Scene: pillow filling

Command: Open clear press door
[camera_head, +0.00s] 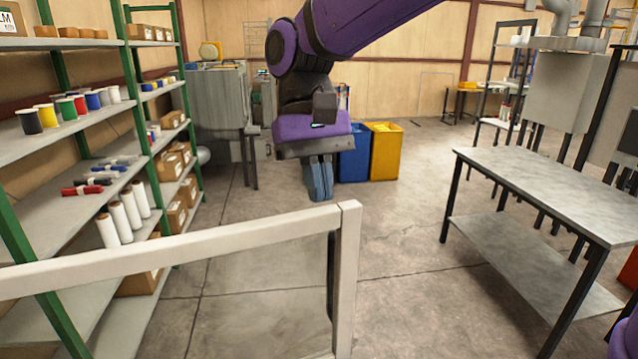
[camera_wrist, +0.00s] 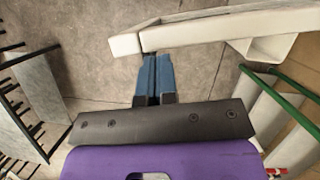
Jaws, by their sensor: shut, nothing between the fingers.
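The clear press door (camera_head: 347,265) is a white frame around a see-through pane. It fills the lower left of the head view, with its top right corner near the middle. My gripper (camera_head: 319,190) points down beyond the door's top rail in the head view, and its blue fingers are shut and empty. In the wrist view the fingers (camera_wrist: 150,62) reach toward the door frame (camera_wrist: 220,27), close to its corner. I cannot tell whether they touch it. The press body and the door's hinge are not clearly in view.
A green-posted shelf (camera_head: 70,150) with spools, rolls and boxes stands on the left. A metal table (camera_head: 560,185) stands on the right. Blue (camera_head: 354,160) and yellow (camera_head: 384,155) bins stand behind my gripper. The concrete floor between is clear.

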